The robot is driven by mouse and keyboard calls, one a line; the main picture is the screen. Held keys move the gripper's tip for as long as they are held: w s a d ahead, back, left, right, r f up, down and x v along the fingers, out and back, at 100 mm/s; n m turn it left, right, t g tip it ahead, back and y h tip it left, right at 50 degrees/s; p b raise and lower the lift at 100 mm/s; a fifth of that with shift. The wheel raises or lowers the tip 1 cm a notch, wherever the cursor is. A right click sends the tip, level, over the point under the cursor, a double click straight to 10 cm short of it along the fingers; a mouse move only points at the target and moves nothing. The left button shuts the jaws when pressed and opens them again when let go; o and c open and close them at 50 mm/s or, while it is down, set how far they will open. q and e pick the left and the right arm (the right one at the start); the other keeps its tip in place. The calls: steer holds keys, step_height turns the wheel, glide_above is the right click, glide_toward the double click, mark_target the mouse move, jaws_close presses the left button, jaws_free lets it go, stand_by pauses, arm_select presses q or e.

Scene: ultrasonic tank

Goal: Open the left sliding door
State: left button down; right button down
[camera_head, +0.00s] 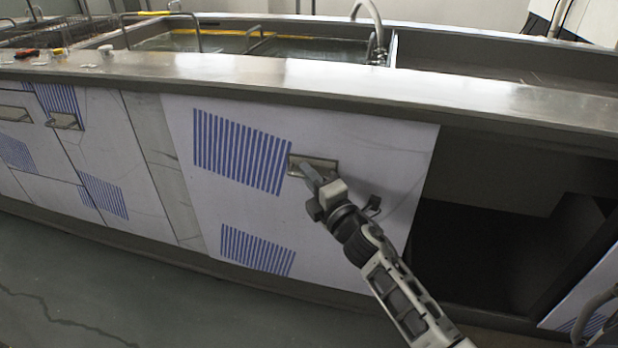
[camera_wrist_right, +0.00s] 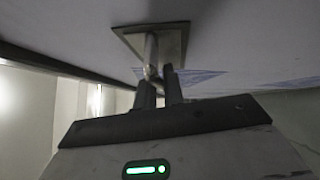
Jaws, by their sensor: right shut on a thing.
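The left sliding door (camera_head: 370,140) is a pale panel with blue striped vent slots and a recessed metal handle plate (camera_head: 325,164) near its upper middle. A wide dark opening (camera_head: 480,225) shows to the right of the door's edge. My right gripper (camera_head: 310,180) is at the handle, its fingers shut on the handle bar. In the right wrist view the fingers (camera_wrist_right: 158,85) close on the handle bar (camera_wrist_right: 150,52) in front of its plate (camera_wrist_right: 173,42). The exact finger contact is partly hidden. My left gripper is not in view.
A metal counter edge (camera_head: 250,75) runs above the doors, with tank basins behind it. Other vented panels (camera_head: 90,150) with handles are at the left. Another pale panel (camera_head: 598,285) is at the lower right. Grey floor (camera_head: 90,285) is clear in front.

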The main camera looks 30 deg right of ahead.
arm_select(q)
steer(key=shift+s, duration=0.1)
arm_select(e)
steer(key=c, duration=1.8)
jaws_free()
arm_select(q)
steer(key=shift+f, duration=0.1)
arm_select(e)
steer(key=s, duration=0.5)
steer(key=s+f, duration=0.1)
steer(key=s, duration=0.4)
steer(key=s+d+f, duration=0.1)
steer(key=s, duration=0.4)
steer(key=shift+s, duration=0.4)
